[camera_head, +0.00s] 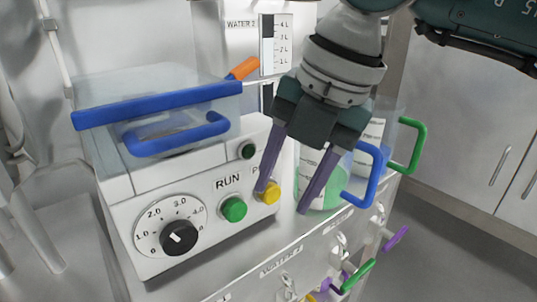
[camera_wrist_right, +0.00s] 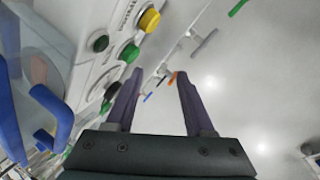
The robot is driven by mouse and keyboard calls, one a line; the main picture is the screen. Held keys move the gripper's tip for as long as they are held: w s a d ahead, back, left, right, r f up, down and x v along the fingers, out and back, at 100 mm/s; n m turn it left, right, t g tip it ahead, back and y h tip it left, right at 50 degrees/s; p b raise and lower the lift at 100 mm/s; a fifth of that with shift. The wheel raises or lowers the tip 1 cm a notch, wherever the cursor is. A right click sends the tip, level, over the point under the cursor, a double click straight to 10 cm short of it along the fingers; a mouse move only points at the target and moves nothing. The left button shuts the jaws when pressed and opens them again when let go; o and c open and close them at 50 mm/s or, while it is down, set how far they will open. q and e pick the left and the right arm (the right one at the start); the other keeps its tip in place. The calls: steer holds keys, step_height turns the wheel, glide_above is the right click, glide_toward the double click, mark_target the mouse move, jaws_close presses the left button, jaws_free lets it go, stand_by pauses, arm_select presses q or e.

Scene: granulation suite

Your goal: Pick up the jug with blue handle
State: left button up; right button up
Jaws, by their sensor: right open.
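The jug's blue handle (camera_head: 374,178) shows in the head view, just right of my right gripper (camera_head: 281,201). Its clear body is partly hidden by the gripper, and pale green (camera_head: 330,197) shows low around the fingers; I cannot tell which jug that belongs to. My right gripper points down with its two purple fingers apart and nothing seen between them. The fingers are in front of and left of the handle, apart from it. In the right wrist view the gripper (camera_wrist_right: 160,76) is also open and empty, and I cannot make out the jug. My left gripper is not in view.
A jug with a green handle (camera_head: 417,146) stands close behind at right. A white machine (camera_head: 185,205) with a dial, green and yellow buttons and a clear blue-handled container (camera_head: 160,95) stands left. Taps with coloured levers (camera_head: 358,275) stick out from the front panel. Grey floor is open at right.

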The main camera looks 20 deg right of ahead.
mark_target(374, 173)
steer(key=w+d+m+h, duration=0.1)
steer(key=d+h, duration=0.1)
steer(key=d, duration=0.2)
steer(key=w+d+m+h, duration=0.1)
steer(key=d+h, duration=0.1)
steer(key=d, duration=0.3)
steer(key=w+d+m+h, duration=0.1)
steer(key=d+h, duration=0.1)
steer(key=d, duration=0.3)
steer(key=shift+d+f+m, duration=0.2)
steer(key=shift+d+m, duration=0.05)
steer(key=shift+m, duration=0.05)
steer(key=x, duration=0.3)
steer(key=b+x, duration=0.1)
steer(key=x, duration=0.2)
steer(key=shift+a, duration=0.2)
jaws_close()
